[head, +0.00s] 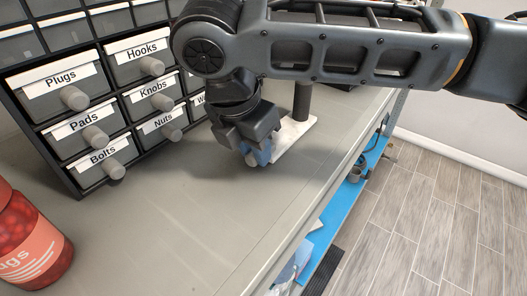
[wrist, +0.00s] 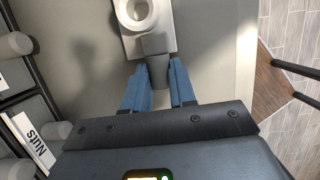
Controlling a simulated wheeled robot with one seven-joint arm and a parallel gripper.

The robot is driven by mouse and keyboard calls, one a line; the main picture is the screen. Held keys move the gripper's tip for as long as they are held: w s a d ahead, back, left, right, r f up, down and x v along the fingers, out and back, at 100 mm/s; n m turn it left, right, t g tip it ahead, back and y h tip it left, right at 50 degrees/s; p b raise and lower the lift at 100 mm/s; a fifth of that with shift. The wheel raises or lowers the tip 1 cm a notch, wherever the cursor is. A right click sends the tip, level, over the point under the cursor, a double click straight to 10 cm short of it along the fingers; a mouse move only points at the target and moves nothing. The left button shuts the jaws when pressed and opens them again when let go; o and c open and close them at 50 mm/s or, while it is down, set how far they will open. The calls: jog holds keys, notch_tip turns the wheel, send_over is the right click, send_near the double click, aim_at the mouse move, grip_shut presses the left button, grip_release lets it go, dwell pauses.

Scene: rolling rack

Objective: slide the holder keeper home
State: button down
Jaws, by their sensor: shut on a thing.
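The holder has a pale base plate (head: 297,136) and a dark upright post (head: 302,101) on the grey rack top, partly hidden behind my arm. In the wrist view, the plate (wrist: 131,46) lies ahead of my fingers, with a pale ring-shaped part (wrist: 137,13) cut by the top edge. My gripper (head: 258,156) is low at the plate's near end. Its blue fingers (wrist: 158,84) are shut on a grey piece (wrist: 157,62), which looks like the keeper. The piece's far end meets or overlaps the plate's near edge; I cannot tell how far it is engaged.
A drawer cabinet (head: 112,92) with labelled drawers and protruding knobs stands close on the left. A red jar (head: 30,238) stands at the front left. The rack top (head: 185,230) is clear in front. Its right edge drops towards a blue lower shelf (head: 336,212).

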jog(key=shift+w+a+f, duration=0.1)
jog(key=shift+w+a, duration=0.5)
jog(key=shift+a, duration=0.25)
dwell(0.4)
dwell(0.3)
jog(key=c, duration=0.8)
grip_release()
jog(key=shift+c, duration=0.2)
jog(key=v, duration=0.7)
jog(key=shift+s+r, duration=0.15)
jog(key=shift+r, duration=0.2)
